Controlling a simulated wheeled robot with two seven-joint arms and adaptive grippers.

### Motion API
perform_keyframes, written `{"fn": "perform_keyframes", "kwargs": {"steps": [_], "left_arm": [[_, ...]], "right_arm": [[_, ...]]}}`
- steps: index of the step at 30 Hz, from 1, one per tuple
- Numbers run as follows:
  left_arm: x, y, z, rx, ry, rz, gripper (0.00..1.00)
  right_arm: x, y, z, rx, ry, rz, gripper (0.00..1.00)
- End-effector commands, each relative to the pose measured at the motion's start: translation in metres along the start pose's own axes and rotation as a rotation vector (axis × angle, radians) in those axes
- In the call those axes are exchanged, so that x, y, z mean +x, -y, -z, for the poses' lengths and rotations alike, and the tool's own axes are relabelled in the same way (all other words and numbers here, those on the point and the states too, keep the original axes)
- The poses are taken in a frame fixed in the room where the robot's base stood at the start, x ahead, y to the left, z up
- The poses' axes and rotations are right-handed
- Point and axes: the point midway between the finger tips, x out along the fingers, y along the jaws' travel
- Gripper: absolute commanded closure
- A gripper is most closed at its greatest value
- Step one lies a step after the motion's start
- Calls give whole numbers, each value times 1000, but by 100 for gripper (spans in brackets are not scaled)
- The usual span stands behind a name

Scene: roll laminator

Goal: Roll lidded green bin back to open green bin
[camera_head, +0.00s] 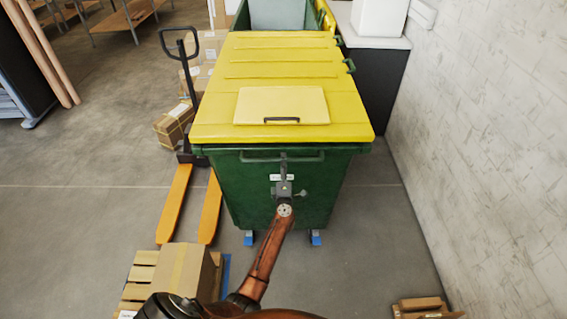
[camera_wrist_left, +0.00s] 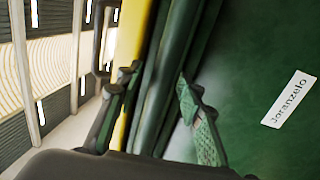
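The lidded green bin (camera_head: 255,205) stands in the middle of the head view, its yellow lid (camera_head: 265,60) shut. The open green bin (camera_head: 277,14) is directly behind it at the top, partly cut off. My left gripper (camera_head: 284,163) is at the front handle bar (camera_head: 252,157) below the lid's front edge. In the left wrist view, the fingers (camera_wrist_left: 160,108) are spread apart on either side of dark green bars at the bin's rim; firm contact cannot be told. A white label (camera_wrist_left: 289,99) shows on the bin's front. My right gripper is not in view.
A pallet jack (camera_head: 175,205) with orange forks stands close along the bin's left side. A carton (camera_head: 183,270) on a pallet is at front left. A white wall (camera_head: 490,130) and a dark counter (camera_head: 378,65) bound the right. Small wooden pieces (camera_head: 425,307) lie at bottom right.

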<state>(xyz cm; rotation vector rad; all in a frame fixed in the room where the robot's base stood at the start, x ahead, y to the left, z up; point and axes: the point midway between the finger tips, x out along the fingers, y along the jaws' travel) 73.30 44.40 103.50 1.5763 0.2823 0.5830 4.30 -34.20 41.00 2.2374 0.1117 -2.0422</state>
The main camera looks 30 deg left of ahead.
Motion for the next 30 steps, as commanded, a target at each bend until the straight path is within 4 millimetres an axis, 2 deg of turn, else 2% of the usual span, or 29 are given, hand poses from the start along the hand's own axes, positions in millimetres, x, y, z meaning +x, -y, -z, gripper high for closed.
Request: {"fn": "perform_keyframes", "kwargs": {"steps": [9,13,18,30], "left_arm": [[-49,3,0,-2,-1,5,65],[-64,3,0,0,0,4,65],[-71,3,0,-1,0,4,65],[-71,2,0,0,0,3,65]], "right_arm": [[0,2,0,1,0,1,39],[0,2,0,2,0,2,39],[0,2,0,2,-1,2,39],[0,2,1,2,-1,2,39]]}}
